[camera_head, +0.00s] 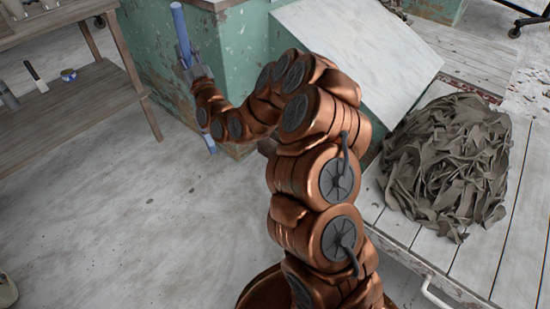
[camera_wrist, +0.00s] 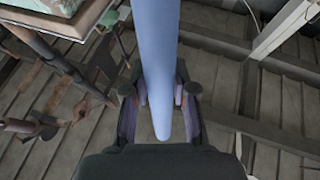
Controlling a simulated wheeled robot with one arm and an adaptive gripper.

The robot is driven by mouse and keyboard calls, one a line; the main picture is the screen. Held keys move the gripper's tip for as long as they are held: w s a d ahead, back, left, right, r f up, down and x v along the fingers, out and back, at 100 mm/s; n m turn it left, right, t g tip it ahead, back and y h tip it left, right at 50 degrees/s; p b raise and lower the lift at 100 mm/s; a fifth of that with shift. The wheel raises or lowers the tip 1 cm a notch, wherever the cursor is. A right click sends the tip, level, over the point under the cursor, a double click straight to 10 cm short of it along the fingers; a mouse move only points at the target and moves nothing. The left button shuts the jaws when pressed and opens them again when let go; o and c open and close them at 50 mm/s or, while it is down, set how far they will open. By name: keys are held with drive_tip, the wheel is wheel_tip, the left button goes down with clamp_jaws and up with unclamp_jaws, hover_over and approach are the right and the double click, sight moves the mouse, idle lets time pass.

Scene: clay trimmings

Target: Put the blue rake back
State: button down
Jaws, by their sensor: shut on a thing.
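The blue rake (camera_head: 181,30) shows as a long blue handle, held roughly upright in the head view, in front of the green cabinet. My gripper (camera_head: 196,72) is shut on this handle. A short lower piece of blue shows below my arm in the head view; the rake's head is not visible. In the wrist view the handle (camera_wrist: 157,60) runs from the top edge down between the fingers of my gripper (camera_wrist: 160,98), and its rounded end sits just past them.
A pile of grey clay trimmings (camera_head: 448,160) lies on a plank cart (camera_head: 480,262) at the right. A pale slanted board (camera_head: 350,48) leans by the green cabinet (camera_head: 151,42). A wooden shelf bench (camera_head: 75,108) with small tools stands at the left. The floor at lower left is mostly clear.

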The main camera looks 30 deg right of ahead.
drive_tip(key=shift+a+g, duration=0.1)
drive_tip(key=shift+g, duration=0.6)
drive_tip(key=shift+s+g, duration=0.1)
drive_tip(key=shift+g, duration=0.2)
drive_tip(key=shift+s+d+m, duration=0.1)
drive_tip(key=shift+d+m, duration=0.15)
drive_tip(key=shift+m, duration=0.05)
drive_tip(key=shift+d, duration=0.25)
drive_tip(key=s+d+n+g+y, duration=0.1)
drive_tip(key=s+d+n+y, duration=0.1)
drive_tip(key=d, duration=1.4)
drive_tip(key=s+d+f+n+g+y, duration=0.1)
drive_tip(key=s+d+y, duration=0.3)
drive_tip(key=d, duration=1.2)
drive_tip(key=shift+s+d+f+n+y, duration=0.2)
drive_tip(key=shift+s+d+n+y, duration=0.1)
drive_tip(key=shift+s+n, duration=0.15)
